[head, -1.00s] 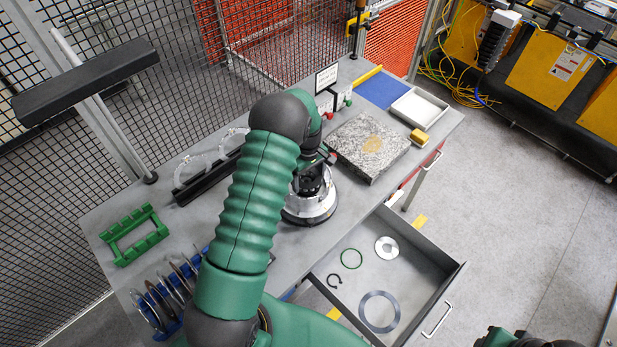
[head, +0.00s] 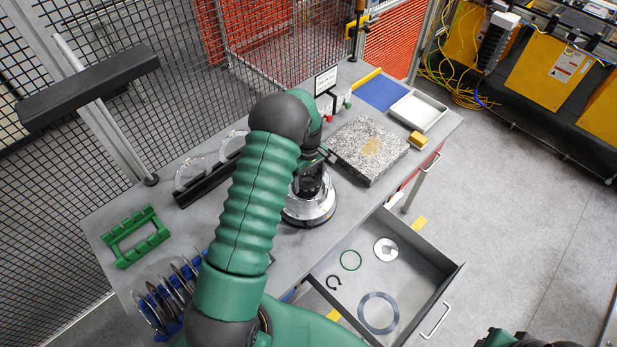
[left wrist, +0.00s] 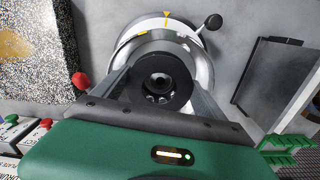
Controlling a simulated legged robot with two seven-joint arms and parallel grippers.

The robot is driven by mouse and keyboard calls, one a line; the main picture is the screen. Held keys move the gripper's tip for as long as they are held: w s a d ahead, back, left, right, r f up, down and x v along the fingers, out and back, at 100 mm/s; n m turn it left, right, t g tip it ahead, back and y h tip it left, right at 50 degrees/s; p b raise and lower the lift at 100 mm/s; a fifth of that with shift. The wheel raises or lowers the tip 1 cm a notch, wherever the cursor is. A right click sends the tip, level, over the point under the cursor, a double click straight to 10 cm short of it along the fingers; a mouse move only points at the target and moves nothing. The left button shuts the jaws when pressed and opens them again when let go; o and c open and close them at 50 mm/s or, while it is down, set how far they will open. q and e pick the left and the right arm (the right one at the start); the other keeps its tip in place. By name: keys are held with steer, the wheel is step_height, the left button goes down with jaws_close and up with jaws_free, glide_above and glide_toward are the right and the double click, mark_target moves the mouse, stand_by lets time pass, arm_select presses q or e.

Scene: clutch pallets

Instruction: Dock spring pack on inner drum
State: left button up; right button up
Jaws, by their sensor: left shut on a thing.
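My left gripper (head: 312,180) is over the bench, straight above the silver round drum housing (head: 309,208). In the left wrist view, the gripper (left wrist: 160,84) is shut on a dark round part with a central hole, which looks like the spring pack (left wrist: 176,70). Small round shapes show in its lower side. The silver drum (left wrist: 198,62) surrounds it from below in that view; whether the pack touches the inner drum cannot be seen. A lever with a black knob (left wrist: 213,21) stands at the drum's edge. My right gripper is not in view.
A speckled stone plate (head: 352,158) lies right of the drum. A green rack (head: 135,238) and blue-held discs (head: 165,300) are at left. An open drawer (head: 430,262) with several rings juts out in front. A white tray (head: 418,110) is at the back right.

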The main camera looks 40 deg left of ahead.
arm_select(q)
steer(key=shift+a, duration=0.15)
steer(key=shift+s+a, duration=0.1)
steer(key=shift+a, duration=0.05)
steer(key=shift+f+b, duration=0.75)
steer(key=shift+f, duration=0.15)
stand_by(0.3)
steer(key=shift+r, duration=0.15)
steer(key=shift+r+p, duration=0.6)
steer(key=shift+r, duration=0.15)
steer(key=shift+a, duration=0.1)
stand_by(0.4)
steer(key=shift+f+b, duration=0.95)
steer(key=shift+f, duration=0.3)
stand_by(0.4)
steer(key=o, duration=1.7)
